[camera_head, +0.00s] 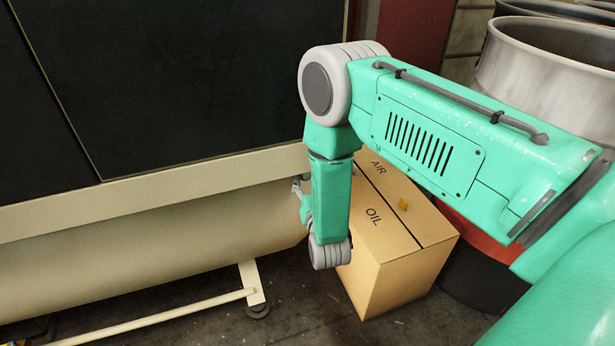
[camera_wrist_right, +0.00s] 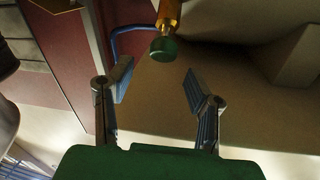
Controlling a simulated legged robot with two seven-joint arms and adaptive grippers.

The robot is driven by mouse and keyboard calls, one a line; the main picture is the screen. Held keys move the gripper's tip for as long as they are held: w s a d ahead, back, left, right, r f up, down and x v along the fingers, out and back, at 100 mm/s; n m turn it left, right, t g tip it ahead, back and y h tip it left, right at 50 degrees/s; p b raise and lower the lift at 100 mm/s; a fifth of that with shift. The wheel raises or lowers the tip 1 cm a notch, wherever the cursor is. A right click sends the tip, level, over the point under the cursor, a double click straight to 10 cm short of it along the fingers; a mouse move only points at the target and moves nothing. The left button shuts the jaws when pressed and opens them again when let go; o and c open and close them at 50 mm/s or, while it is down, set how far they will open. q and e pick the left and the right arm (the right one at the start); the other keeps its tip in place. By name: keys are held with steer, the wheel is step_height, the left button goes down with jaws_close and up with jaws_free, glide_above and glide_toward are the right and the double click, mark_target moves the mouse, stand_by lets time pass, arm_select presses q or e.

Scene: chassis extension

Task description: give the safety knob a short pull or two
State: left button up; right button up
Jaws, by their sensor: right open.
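A round knob with a dark green cap on a yellow-orange stem (camera_wrist_right: 164,47), which looks like the safety knob, hangs at the top middle of the right wrist view. My right gripper (camera_wrist_right: 159,80) is open and empty. The knob lies just beyond its fingertips, roughly between the two fingers, with no visible contact. In the head view my right arm reaches down beside the beige machine, and part of the right gripper (camera_head: 298,187) shows at its frame. I do not make out the knob in that view. My left gripper is not in view.
A beige machine frame (camera_head: 150,198) with dark panels fills the left. A tan box marked AIR and OIL (camera_head: 385,232) stands right behind my forearm. A metal drum (camera_head: 540,70) is at the upper right. A blue tube (camera_wrist_right: 116,38) runs left of the knob. Dark floor is free in front.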

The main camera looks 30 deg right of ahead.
steer(key=v, duration=0.9)
steer(key=shift+s+a, duration=0.25)
steer(key=shift+f, duration=0.1)
